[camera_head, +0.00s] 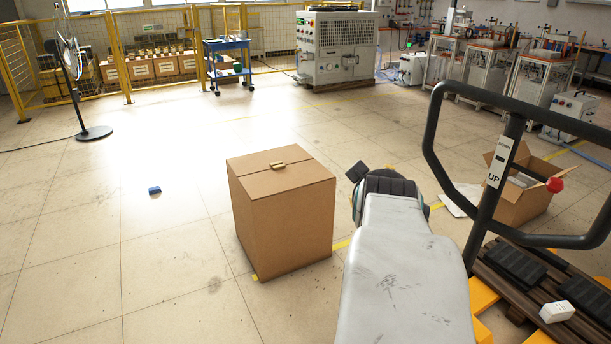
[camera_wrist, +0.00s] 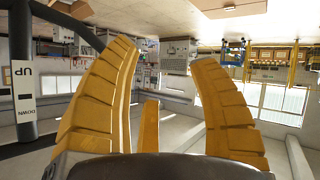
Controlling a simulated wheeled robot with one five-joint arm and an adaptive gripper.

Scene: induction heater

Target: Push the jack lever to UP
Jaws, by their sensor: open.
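The pallet jack's dark handle frame (camera_head: 514,127) stands at the right in the head view. A label reading UP (camera_head: 494,178) is on its post. A red knob (camera_head: 554,184) shows just right of the post, within the frame; it looks like the lever's end, and I cannot tell its position. In the wrist view, which is upside down, the post's label (camera_wrist: 25,85) shows UP and DOWN at the left edge. My gripper (camera_wrist: 163,58) is open and empty, its yellow fingers wide apart, with the post beside them. In the head view my arm mostly hides the gripper.
A closed cardboard box (camera_head: 282,222) stands left of my arm. An open carton (camera_head: 527,207) is behind the jack post. A pallet (camera_head: 505,270) with dark items and a white box (camera_head: 556,312) lies at lower right. Floor at left is mostly clear, except a small blue block (camera_head: 154,190).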

